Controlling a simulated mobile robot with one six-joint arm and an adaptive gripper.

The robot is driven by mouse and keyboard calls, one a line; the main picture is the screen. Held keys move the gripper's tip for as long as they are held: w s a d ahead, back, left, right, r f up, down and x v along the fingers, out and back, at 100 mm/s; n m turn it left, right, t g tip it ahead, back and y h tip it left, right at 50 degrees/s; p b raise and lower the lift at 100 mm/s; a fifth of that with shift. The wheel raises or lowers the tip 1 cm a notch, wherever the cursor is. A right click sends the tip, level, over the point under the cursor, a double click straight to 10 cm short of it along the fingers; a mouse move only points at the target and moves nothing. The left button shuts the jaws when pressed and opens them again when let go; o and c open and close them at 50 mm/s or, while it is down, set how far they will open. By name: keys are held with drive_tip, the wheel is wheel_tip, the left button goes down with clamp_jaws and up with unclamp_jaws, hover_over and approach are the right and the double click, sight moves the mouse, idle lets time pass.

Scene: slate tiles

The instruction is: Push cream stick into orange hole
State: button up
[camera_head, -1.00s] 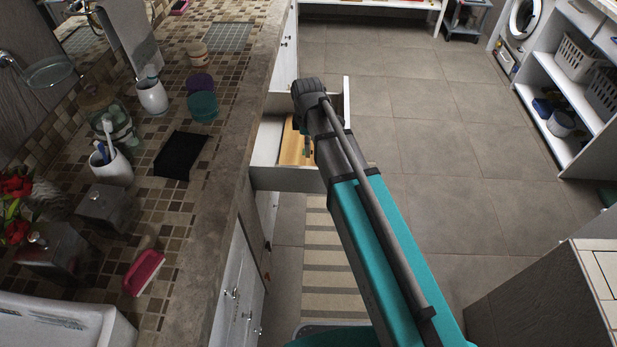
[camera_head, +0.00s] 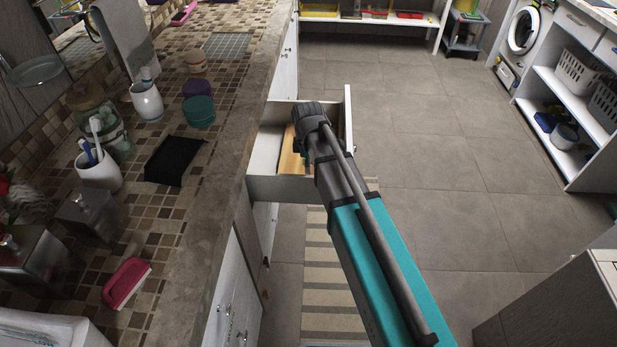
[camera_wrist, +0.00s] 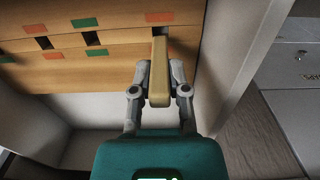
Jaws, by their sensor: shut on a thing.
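The cream stick (camera_wrist: 159,88) is held between the two fingers of my gripper (camera_wrist: 158,92) in the wrist view. Its far end reaches up the picture to the wooden box (camera_wrist: 115,67), just below an orange mark (camera_wrist: 159,16). In the head view, the box (camera_head: 292,156) lies inside the open drawer (camera_head: 283,187), and my arm hides most of the gripper.
The drawer's pale side wall (camera_wrist: 240,70) stands close to the right of my gripper. The counter (camera_head: 215,170) on the left carries a black cloth (camera_head: 174,160), cups and a pink brush (camera_head: 126,283). The tiled floor (camera_head: 430,150) to the right is open.

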drive_tip(key=shift+f, duration=0.1)
idle(0.3)
drive_tip(key=shift+f+b, duration=1.85)
drive_tip(key=shift+f, duration=0.1)
drive_tip(key=o, duration=0.8)
drive_tip(key=shift+c, duration=0.2)
drive_tip(key=shift+r, duration=0.2)
wheel_tip(320, 180, up, 12)
drive_tip(key=p, duration=1.2)
